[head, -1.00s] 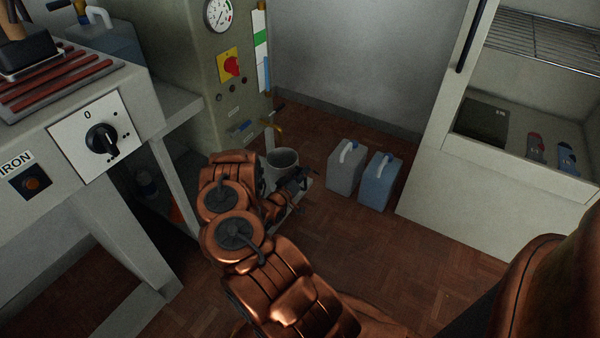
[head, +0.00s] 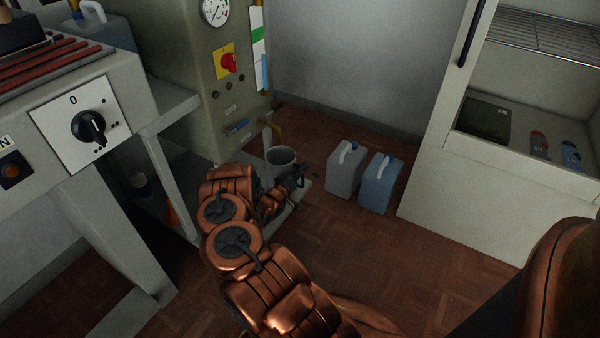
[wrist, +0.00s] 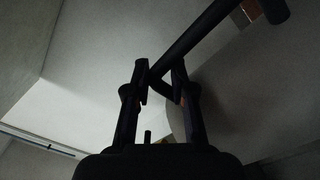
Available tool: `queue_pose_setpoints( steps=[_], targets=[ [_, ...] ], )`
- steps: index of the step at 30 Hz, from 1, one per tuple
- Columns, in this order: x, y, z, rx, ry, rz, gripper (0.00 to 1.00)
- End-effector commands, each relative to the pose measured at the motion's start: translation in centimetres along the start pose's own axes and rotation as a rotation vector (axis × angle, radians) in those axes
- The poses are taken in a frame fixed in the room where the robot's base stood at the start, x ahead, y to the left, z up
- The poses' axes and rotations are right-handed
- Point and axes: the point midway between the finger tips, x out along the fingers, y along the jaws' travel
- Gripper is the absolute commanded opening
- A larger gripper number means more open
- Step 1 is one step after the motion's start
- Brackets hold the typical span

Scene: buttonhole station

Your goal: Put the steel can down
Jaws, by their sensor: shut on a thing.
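The steel can (head: 282,155), a grey open-topped cylinder, is upright by the foot of the green-grey machine in the head view, just below its brass-coloured tap. My gripper (head: 297,179) is at the can's right front side, partly hidden by my arm. In the wrist view my gripper (wrist: 160,82) is shut on a dark bar, seemingly the can's handle; a pale curved surface beside it looks like the can (wrist: 220,100). The can's bottom is hidden, so I cannot tell whether it touches the low pale ledge (head: 302,188).
A grey jug (head: 344,174) and a blue jug (head: 378,186) stand on the floor to the right of the can. A pale cabinet (head: 450,190) stands farther right. Parquet floor (head: 345,245) is clear in front of the jugs.

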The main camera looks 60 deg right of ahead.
Motion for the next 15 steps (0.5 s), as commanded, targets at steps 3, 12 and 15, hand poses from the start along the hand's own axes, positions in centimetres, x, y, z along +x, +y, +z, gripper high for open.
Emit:
queue_pose_setpoints(
  steps=[3,12,15],
  targets=[
    [-0.09,-0.10,0.04,-0.004,-0.001,-0.004,0.27],
    [-0.07,-0.06,-0.01,-0.002,-0.001,-0.003,0.48],
    [-0.06,-0.04,-0.02,-0.002,-0.001,-0.003,0.48]
  ],
)
